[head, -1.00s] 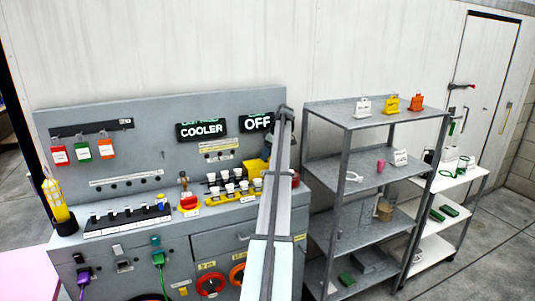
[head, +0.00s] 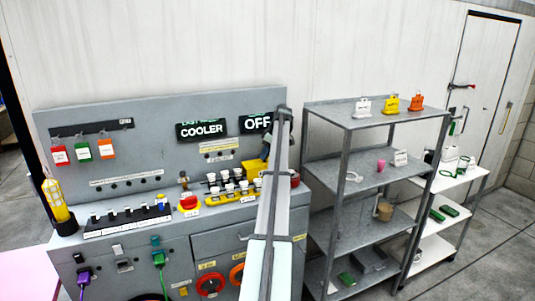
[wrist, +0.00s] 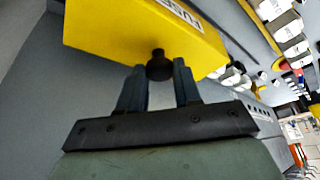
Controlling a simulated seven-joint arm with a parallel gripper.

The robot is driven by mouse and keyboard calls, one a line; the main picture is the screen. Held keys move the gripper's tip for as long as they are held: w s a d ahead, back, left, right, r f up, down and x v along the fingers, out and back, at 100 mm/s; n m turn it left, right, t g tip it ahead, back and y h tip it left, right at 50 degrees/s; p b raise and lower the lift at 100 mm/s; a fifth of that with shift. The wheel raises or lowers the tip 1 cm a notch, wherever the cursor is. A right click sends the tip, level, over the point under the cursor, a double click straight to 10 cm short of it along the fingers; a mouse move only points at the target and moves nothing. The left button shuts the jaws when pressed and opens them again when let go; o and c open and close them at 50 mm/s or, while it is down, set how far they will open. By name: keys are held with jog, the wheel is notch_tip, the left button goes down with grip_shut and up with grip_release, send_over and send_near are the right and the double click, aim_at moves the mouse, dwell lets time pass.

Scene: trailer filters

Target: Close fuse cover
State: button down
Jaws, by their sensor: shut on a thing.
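The yellow fuse cover (wrist: 135,28), with a white label reading "FUSE" in part, fills the top of the wrist view. A black round knob (wrist: 159,69) sticks out from its near edge. My gripper (wrist: 158,66) has its two fingers on either side of this knob and is shut on it. In the head view the yellow cover (head: 253,169) shows at the right end of the grey console, raised and tilted. My arm hides part of it, and the fuse seat cannot be made out clearly.
Several white-capped fuses (head: 226,174) stand just left of the cover, with a red knob (head: 188,202) further left. The console's back panel (head: 100,165) rises behind. A metal shelf (head: 340,170) stands close to the right of my arm.

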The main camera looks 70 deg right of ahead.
jog(key=w+a, duration=1.3)
jog(key=shift+w+a, duration=0.3)
jog(key=shift+a, duration=0.05)
jog(key=c, duration=0.8)
grip_release()
jog(key=v, duration=1.3)
jog(key=shift+s+r, duration=0.2)
jog(key=shift+r, duration=0.1)
